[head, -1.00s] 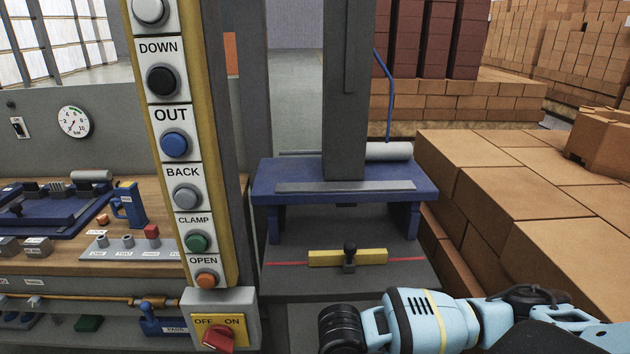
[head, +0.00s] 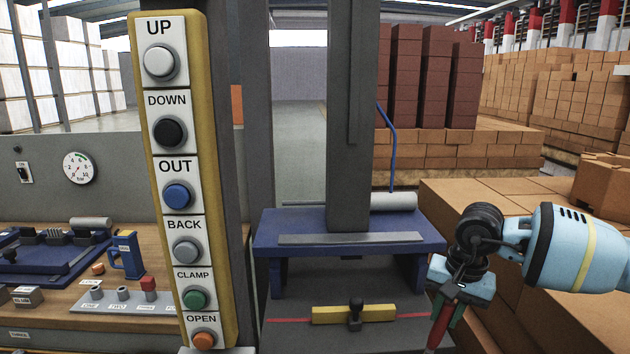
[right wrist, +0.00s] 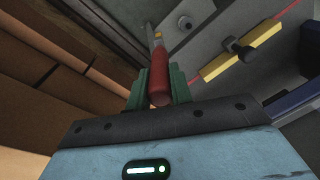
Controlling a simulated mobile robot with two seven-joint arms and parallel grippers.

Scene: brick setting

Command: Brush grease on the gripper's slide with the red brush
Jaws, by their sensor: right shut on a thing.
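My right gripper (head: 444,308) hangs at the lower right of the head view, its green fingers pointing down. It is shut on the red brush (head: 436,334), whose lower end is cut off by the picture edge. In the right wrist view the brush's red handle (right wrist: 160,78) sits between the green fingers, its thin pale end pointing away. The blue machine gripper (head: 350,239) stands left of my gripper, with a grey slide-like strip (head: 350,238) along its front. The brush is apart from it. My left gripper is not in view.
A yellow bar with a black knob (head: 355,314) lies on a red line below the blue frame. A button panel (head: 187,190) stands at left, before a workbench (head: 130,270). Brick stacks (head: 480,210) rise close behind and right of my right arm.

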